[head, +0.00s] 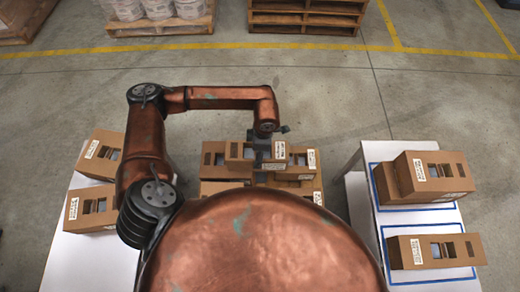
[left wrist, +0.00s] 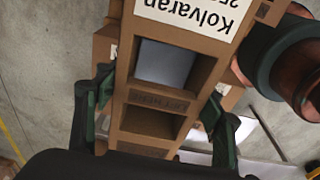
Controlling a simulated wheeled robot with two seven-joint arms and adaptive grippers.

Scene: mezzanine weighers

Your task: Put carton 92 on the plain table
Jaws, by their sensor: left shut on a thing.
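My left gripper (head: 266,156) is shut on a brown carton (head: 236,152) with cut-out windows, at the middle cluster of cartons. In the left wrist view its fingers (left wrist: 155,95) stand on both sides of that carton (left wrist: 180,38). Its white label reads "Kolvaran"; I cannot read a 92 on it. I cannot tell whether it still touches the cartons under it. The white table at the left (head: 62,262) shows no markings on its visible top. The white table at the right (head: 400,225) has blue outlines. My right gripper is not in view.
Other cartons (head: 305,188) lie under and around the held one. Two cartons (head: 100,153) (head: 88,207) stand on the left table, and several (head: 445,178) (head: 405,252) on the right table. Pallets (head: 305,18) lie far back. Open concrete floor lies behind the tables.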

